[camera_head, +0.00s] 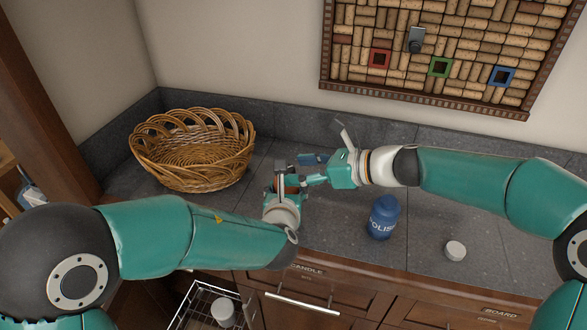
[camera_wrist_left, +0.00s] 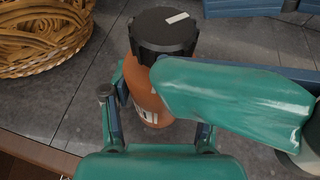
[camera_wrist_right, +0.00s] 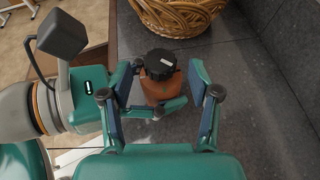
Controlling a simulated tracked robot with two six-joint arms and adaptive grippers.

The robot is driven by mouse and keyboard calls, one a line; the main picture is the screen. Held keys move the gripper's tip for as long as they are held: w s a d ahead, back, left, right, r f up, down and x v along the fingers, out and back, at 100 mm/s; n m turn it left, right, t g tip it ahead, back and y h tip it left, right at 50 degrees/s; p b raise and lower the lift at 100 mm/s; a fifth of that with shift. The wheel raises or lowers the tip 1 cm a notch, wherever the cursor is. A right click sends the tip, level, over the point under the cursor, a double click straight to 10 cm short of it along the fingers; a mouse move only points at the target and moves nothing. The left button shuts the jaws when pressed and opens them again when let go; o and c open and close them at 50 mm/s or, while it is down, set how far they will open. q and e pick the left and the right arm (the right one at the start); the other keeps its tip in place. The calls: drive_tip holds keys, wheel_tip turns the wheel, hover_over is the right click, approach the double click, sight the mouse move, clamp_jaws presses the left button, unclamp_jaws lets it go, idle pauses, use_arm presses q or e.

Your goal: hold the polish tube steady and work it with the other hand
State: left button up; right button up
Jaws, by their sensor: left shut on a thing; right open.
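My left gripper (camera_head: 284,184) is shut on an orange-brown bottle (camera_wrist_left: 148,98) with a black ribbed cap (camera_wrist_left: 163,31). The bottle looks upright, and its label is mostly hidden. My right gripper (camera_head: 312,170) is open and close to this bottle. In the right wrist view the black cap (camera_wrist_right: 160,64) shows between its spread fingers, and I cannot tell whether they touch it. A blue bottle (camera_head: 383,218) lettered "POLIS…" stands apart on the counter, right of both grippers.
A wicker basket (camera_head: 192,150) stands at the back left of the counter. A white round lid (camera_head: 455,250) lies at the front right. A wire drawer (camera_head: 190,305) is open below. A cork board (camera_head: 440,68) hangs on the wall. The right part of the counter is mostly clear.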

drive_tip(key=shift+x, duration=0.95)
drive_tip(key=shift+c, duration=0.2)
drive_tip(key=c, duration=1.1)
drive_tip(key=shift+c, duration=0.2)
drive_tip(key=n+g, duration=0.1)
drive_tip(key=n+g+y, duration=0.1)
drive_tip(key=n+g, duration=0.1)
drive_tip(key=shift+w+d+g, duration=0.1)
drive_tip(key=shift+w+g, duration=0.2)
drive_tip(key=shift+w, duration=0.1)
use_arm(q)
drive_tip(key=shift+f, duration=0.1)
use_arm(e)
drive_tip(key=shift+w+n+g, duration=0.15)
drive_tip(key=shift+n+g, duration=0.85)
drive_tip(key=shift+g, duration=0.1)
drive_tip(key=shift+w+n+g, duration=0.1)
drive_tip(key=shift+n+g, duration=0.9)
drive_tip(key=shift+g, duration=0.1)
drive_tip(key=shift+n+g, duration=0.3)
